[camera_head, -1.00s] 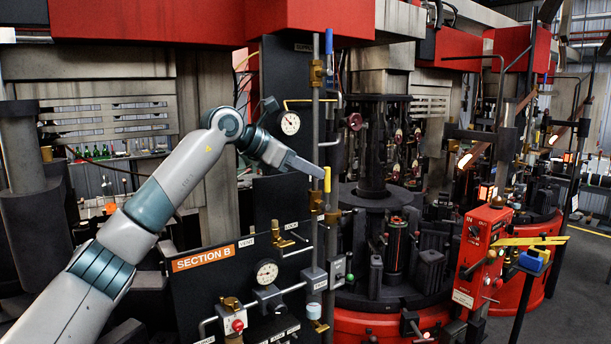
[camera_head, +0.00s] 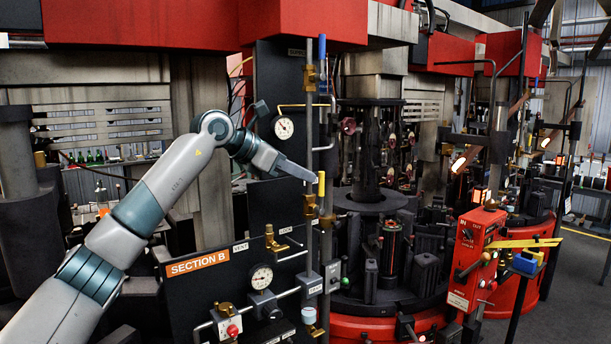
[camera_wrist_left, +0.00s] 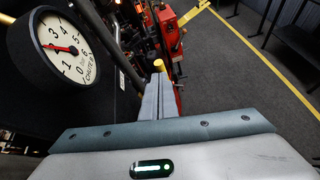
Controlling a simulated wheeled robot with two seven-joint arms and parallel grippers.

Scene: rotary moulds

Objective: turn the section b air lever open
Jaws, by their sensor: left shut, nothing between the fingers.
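A yellow lever handle (camera_head: 321,184) stands upright on a brass valve beside the vertical pipe of the section B panel (camera_head: 197,264). A blue lever handle (camera_head: 322,48) stands upright higher on the same pipework. I cannot read which one is the air lever. My left gripper (camera_head: 312,178) is shut and empty, its tip close to the left of the yellow handle. In the left wrist view the shut fingers (camera_wrist_left: 160,100) point at the yellow handle's end (camera_wrist_left: 159,65); contact cannot be told. My right gripper is not in view.
A round gauge (camera_head: 283,127) sits left of the pipe, above my left gripper; it looms at left in the wrist view (camera_wrist_left: 62,47). A second gauge (camera_head: 262,277) and brass vent valve (camera_head: 271,238) are below. A red control box (camera_head: 474,255) stands at right.

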